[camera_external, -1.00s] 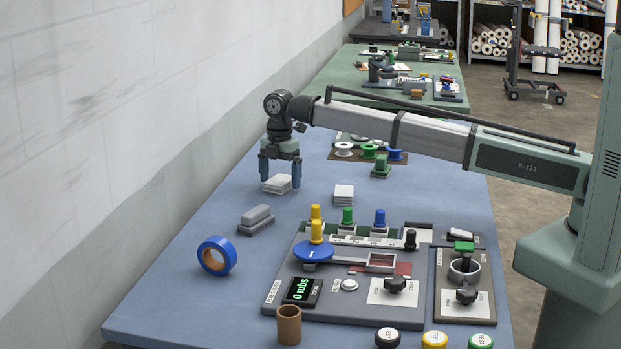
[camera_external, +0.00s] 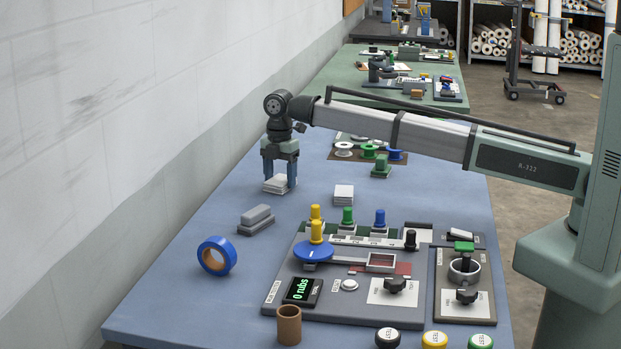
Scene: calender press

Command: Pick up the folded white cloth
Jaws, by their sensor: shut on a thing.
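A folded white cloth (camera_external: 276,185) lies near the left back part of the blue table. My gripper (camera_external: 279,178) points straight down over it, with its blue fingers closed against the cloth's sides. The cloth still appears to be at table level; I cannot tell if there is a gap under it. The fingers hide part of the cloth. A second white folded stack (camera_external: 343,195) sits apart to the right, with nothing touching it.
A grey block (camera_external: 256,219) and a blue tape roll (camera_external: 217,256) stand nearer the camera. A panel with pegs, knobs and a display (camera_external: 302,291) fills the front right. Spools (camera_external: 369,151) stand behind. The wall is close on the left.

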